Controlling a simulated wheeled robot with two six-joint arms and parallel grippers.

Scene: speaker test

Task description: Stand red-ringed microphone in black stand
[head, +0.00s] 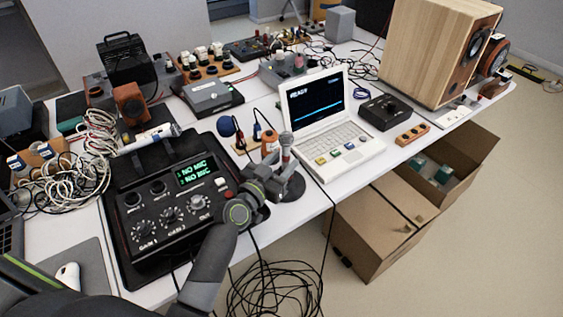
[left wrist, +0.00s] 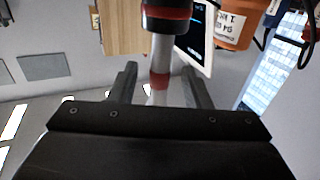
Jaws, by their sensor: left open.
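The red-ringed microphone (head: 286,150) is upright at the black stand (head: 291,188) near the table's front edge, left of the laptop. Its lower end is hidden by my left gripper (head: 277,176), so I cannot tell how it sits in the stand. In the left wrist view, the microphone (left wrist: 161,52) has a dark head, a pale body and red bands. My left gripper (left wrist: 159,72) is open there, with one finger on each side of the pale body. My right gripper is not in view.
A black mixer (head: 165,210) reading "NO MIC" lies to the left. A white laptop (head: 340,140) stands right of the stand. Cables (head: 265,290) hang below the table's front edge.

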